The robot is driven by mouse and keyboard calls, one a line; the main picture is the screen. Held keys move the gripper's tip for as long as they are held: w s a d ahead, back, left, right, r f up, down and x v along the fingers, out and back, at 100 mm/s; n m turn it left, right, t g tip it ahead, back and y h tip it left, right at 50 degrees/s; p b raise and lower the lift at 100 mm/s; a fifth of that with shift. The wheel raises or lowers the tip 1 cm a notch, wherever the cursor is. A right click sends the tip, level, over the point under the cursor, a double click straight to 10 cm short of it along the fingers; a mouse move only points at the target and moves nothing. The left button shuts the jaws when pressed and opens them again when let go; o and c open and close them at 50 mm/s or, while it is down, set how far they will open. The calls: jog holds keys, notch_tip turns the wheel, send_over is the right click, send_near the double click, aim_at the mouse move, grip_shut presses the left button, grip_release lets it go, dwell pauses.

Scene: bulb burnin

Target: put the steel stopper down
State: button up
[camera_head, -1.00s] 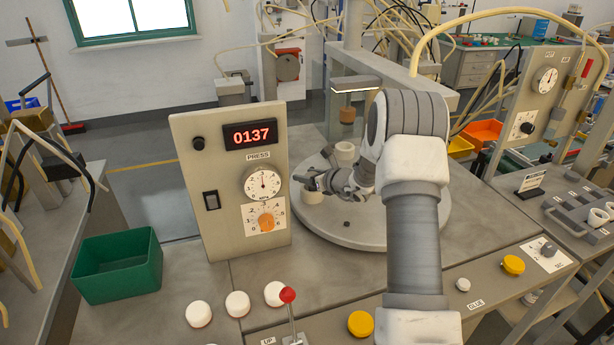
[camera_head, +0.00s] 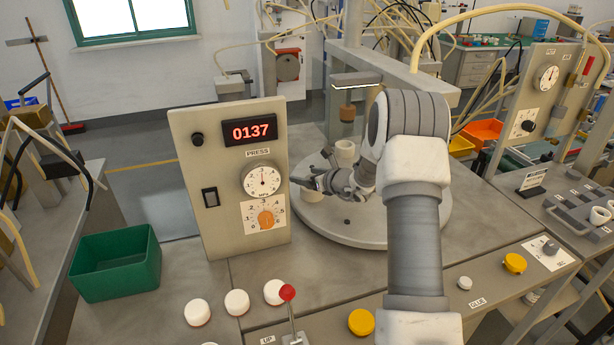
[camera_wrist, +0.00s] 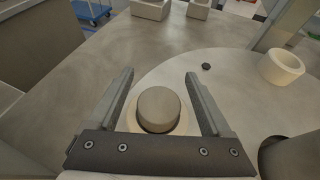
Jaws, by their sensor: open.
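The steel stopper (camera_wrist: 158,106) is a grey-brown round plug, seen from above in the wrist view. It sits in or on a cream ring-shaped piece (camera_wrist: 184,126); how deep it sits I cannot tell. My gripper (camera_wrist: 161,76) is open, with one finger on each side of the stopper and visible gaps between. In the head view my gripper (camera_head: 312,182) is low over the left part of the round turntable (camera_head: 375,236). A cream piece (camera_head: 312,196) shows under it there, and the stopper is hidden by the gripper.
A second cream cup (camera_head: 345,150) stands farther back on the turntable, and a small dark knob (camera_wrist: 206,66) lies near its rim. The press panel (camera_head: 225,215) stands close at the left. White caps (camera_head: 237,303), a red-topped lever (camera_head: 288,293) and a green bin (camera_head: 115,265) are in front.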

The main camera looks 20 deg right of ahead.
jog(key=shift+r+p, duration=0.7)
jog(key=v, duration=1.2)
jog(key=shift+f, duration=0.15)
